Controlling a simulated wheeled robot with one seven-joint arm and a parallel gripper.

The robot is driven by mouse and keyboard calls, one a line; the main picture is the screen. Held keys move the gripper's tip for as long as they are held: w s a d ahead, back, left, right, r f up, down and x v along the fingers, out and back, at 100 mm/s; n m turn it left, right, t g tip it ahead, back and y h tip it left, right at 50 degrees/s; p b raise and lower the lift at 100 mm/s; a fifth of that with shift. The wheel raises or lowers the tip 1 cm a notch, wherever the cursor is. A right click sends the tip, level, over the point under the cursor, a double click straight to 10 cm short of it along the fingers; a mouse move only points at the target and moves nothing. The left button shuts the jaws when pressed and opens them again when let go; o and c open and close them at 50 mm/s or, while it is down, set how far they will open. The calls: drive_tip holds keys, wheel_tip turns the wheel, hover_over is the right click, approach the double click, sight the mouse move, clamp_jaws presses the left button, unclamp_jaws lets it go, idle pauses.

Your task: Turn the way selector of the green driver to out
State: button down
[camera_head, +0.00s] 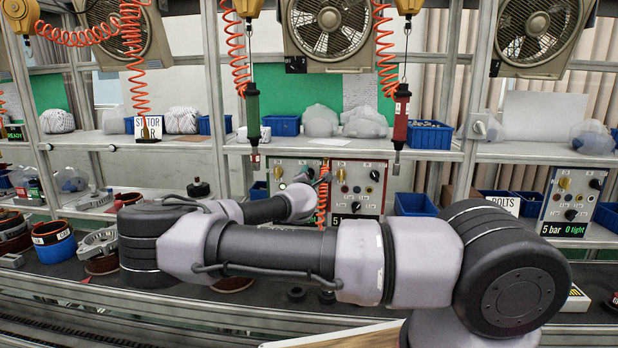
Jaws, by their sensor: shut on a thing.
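The green driver (253,112) hangs upright on a cable under an orange coiled hose, left of centre.
A red driver (401,117) hangs to the right. Blue bins (429,135) stand on the shelf. Another panel (572,201) reads "5 bar 0 tight" at right. An orange coiled hose (323,196) hangs close to my gripper. Rings and parts crowd the left bench.

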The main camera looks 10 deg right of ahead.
drive_tip(key=m, duration=0.5)
drive_tip(key=shift+f+m, duration=0.1)
drive_tip(key=shift+m, duration=0.2)
drive_tip(key=m, duration=0.5)
drive_tip(key=shift+m, duration=0.3)
idle(0.3)
drive_tip(key=shift+c, duration=1.4)
unclamp_jaws()
drive_tip(key=shift+s, duration=0.1)
drive_tip(key=v, duration=1)
drive_tip(key=shift+s, duration=0.35)
drive_tip(key=shift+a, duration=0.15)
